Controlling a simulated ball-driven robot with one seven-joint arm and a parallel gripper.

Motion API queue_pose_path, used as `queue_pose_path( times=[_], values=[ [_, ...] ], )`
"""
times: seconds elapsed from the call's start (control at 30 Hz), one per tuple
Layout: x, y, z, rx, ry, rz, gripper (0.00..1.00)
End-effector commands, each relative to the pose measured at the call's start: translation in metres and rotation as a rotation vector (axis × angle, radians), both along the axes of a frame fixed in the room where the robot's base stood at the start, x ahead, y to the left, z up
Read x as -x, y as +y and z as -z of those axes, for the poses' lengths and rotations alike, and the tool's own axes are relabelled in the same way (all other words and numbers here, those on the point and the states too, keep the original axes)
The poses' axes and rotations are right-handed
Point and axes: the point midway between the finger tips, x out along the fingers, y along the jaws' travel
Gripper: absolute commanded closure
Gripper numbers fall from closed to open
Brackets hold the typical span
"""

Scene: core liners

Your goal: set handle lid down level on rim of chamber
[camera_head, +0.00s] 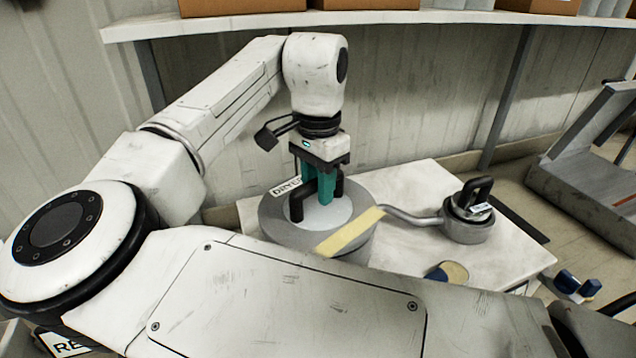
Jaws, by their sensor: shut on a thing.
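My gripper (321,180) points down and is shut on the black handle (297,203) of a lid. The lid's pale round top (322,216) shows at the mouth of the grey cylindrical chamber (275,229). The lid looks roughly level and lies within the circle of the chamber's rim. I cannot tell whether it touches the rim. A label that seems to read "DRYER" (286,187) stands at the chamber's back left. A yellowish strip (349,232) slants across the chamber's front right.
A bent grey pipe (405,216) runs right from the chamber to a small round pot (467,228) with a black handle. A shelf with boxes (350,17) hangs behind. A treadmill-like machine (590,170) stands right.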

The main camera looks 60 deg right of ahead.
Motion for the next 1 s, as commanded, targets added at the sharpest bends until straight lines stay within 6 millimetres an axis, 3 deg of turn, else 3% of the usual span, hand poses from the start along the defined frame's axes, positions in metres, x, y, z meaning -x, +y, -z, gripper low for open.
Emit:
queue_pose_path(
  times=[0.47,0.5,0.8,1.0],
  values=[
    [-0.0001,-0.0002,0.0068,0.001,-0.001,0.001,1.0],
    [-0.0001,-0.0002,0.0063,0.001,-0.001,0.0,0.67],
    [0.0,-0.0001,0.007,0.0,-0.001,0.0,0.41],
    [0.0001,0.0001,0.0083,-0.001,0.001,0.0,0.41]
  ],
)
